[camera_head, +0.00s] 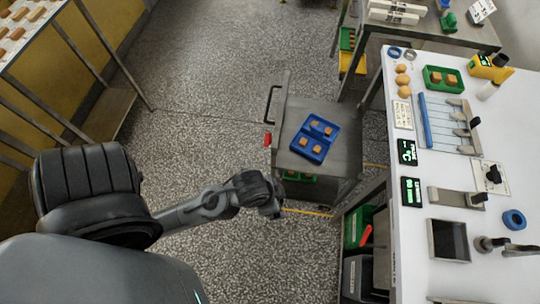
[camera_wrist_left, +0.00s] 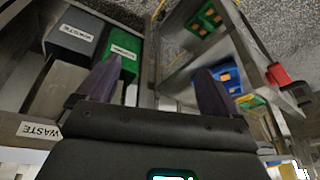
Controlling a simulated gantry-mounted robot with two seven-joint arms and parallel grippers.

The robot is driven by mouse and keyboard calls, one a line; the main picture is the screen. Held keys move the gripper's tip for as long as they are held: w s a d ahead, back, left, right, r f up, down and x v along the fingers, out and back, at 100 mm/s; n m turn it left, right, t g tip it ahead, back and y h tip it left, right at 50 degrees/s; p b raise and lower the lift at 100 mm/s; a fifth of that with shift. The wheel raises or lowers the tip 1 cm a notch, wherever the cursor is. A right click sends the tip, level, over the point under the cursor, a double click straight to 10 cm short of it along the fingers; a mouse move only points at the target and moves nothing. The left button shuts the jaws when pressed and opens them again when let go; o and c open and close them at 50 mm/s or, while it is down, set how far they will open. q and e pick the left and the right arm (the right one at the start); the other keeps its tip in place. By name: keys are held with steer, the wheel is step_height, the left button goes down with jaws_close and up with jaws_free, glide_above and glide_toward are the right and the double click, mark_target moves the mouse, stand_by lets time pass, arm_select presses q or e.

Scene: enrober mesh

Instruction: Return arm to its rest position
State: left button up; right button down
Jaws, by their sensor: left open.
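My left arm (camera_head: 205,205) reaches in from the left of the head view, over the speckled floor. Its gripper (camera_head: 272,207) is beside the near left corner of a steel cart (camera_head: 340,168), apart from the blue tray. In the left wrist view the two dark fingers of the gripper (camera_wrist_left: 158,82) stand wide apart with nothing between them. The blue tray (camera_head: 297,145) lies on the cart and holds several small orange-brown pieces. My right gripper does not show in either view.
A white worktable (camera_head: 455,85) with displays, a green tray (camera_head: 430,83) and fittings fills the right side. Green and grey bins, one labelled WASTE (camera_wrist_left: 78,38), sit under it. A rack of pieces stands at upper left. Open floor (camera_head: 200,80) lies between.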

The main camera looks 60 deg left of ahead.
arm_select(q)
steer(key=shift+s+a+r+n, duration=0.4)
steer(key=shift+s+r+n, duration=0.05)
steer(key=shift+s+n, duration=0.25)
steer(key=shift+r, duration=0.1)
